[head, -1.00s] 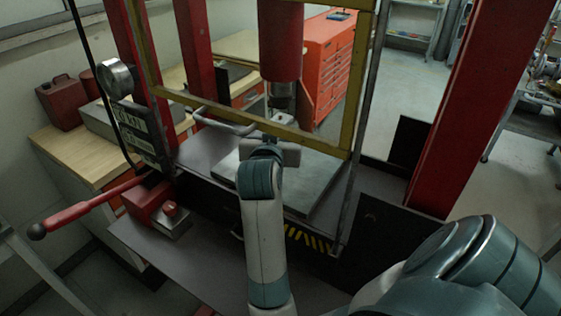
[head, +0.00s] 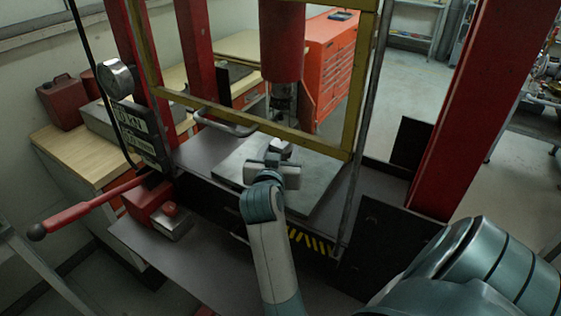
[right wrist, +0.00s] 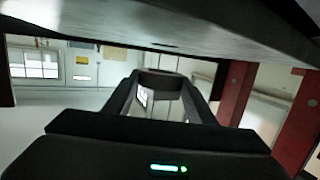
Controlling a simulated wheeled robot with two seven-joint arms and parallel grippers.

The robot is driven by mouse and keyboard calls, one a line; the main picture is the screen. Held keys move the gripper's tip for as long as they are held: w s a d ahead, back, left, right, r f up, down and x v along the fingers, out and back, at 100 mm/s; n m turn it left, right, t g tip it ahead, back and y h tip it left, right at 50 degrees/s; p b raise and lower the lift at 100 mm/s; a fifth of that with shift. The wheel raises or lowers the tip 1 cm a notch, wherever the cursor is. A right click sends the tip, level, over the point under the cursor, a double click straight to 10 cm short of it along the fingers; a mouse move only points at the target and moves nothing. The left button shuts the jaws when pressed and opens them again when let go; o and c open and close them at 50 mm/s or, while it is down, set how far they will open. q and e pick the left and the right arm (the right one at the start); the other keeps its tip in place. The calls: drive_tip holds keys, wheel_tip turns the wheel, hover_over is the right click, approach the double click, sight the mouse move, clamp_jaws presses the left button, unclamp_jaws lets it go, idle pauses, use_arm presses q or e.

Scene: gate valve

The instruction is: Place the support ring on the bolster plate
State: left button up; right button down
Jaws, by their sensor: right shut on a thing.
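The support ring (head: 281,146) is a small grey piece in the head view, partly hidden by my right gripper (head: 276,158). In the right wrist view, the ring (right wrist: 162,84) is a dark band between the fingertips, and the right gripper (right wrist: 160,92) is shut on it. The bolster plate (head: 322,174) is a flat grey slab inside the press, below the ram. The gripper and ring are over the plate's middle in the head view. I cannot tell whether the ring touches the plate. My left gripper is not in view.
The red ram (head: 282,45) hangs above the plate. A yellow guard frame (head: 347,110) stands around the opening, close to my arm. A red pump lever (head: 90,207) sticks out at left. Red columns (head: 465,100) flank the press. The plate's right part is clear.

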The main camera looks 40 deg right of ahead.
wheel_tip(320, 180, down, 4)
drive_tip(key=shift+r, duration=0.25)
drive_tip(key=shift+f, duration=0.1)
drive_tip(key=c, duration=0.8)
unclamp_jaws()
drive_tip(key=shift+f, duration=0.1)
